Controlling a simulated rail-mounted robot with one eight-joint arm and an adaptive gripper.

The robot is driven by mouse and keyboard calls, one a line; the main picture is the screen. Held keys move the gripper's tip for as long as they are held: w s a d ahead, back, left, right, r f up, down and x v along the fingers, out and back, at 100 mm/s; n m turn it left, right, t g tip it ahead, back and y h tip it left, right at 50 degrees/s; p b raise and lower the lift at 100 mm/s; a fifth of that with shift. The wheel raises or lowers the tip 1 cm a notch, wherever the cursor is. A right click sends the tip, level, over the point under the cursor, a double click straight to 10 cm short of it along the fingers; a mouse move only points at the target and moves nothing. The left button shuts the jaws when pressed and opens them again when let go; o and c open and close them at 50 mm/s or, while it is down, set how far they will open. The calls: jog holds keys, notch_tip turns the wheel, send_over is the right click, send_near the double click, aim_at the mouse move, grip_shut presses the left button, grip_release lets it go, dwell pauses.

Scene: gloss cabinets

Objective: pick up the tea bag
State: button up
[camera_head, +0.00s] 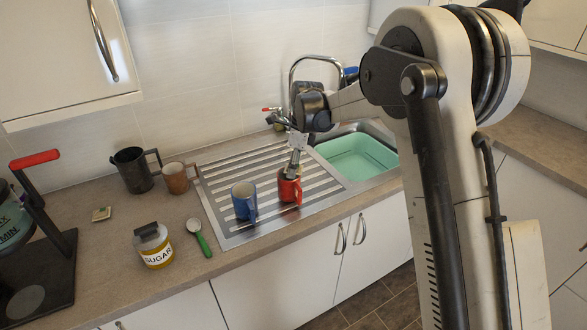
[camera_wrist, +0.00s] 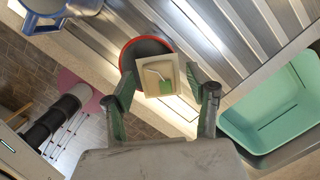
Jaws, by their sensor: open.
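A tea bag (camera_wrist: 152,66), a pale square with a green tag, shows between the two fingers of my gripper (camera_wrist: 166,90) in the wrist view. The fingers stand open, one on each side of it. It overlaps the opening of the red mug (camera_wrist: 128,58); whether it rests on the mug or hangs above it I cannot tell. In the head view my gripper (camera_head: 293,165) is right over the red mug (camera_head: 289,191), which stands on the drainboard, and the tea bag there is hard to make out.
A blue mug (camera_head: 243,201) stands just left of the red one on the ribbed drainboard (camera_head: 240,236). The sink holds a green basin (camera_head: 362,157). A sugar jar (camera_head: 153,246), a green-handled spoon (camera_head: 199,236), a dark mug (camera_head: 132,170) and a brown mug (camera_head: 175,178) stand left.

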jog(key=c, duration=0.7)
jog(key=shift+c, duration=0.5)
jog(key=shift+r, duration=0.5)
jog(key=r, duration=0.2)
jog(key=s+a+r+b, duration=0.1)
jog(key=shift+r, duration=0.35)
jog(key=s+a+r+b, duration=0.1)
jog(key=s+a+r, duration=0.5)
jog(key=s, duration=0.1)
jog(key=shift+s+a+r, duration=0.15)
jog(key=shift+s+a, duration=0.2)
jog(key=shift+a, duration=0.05)
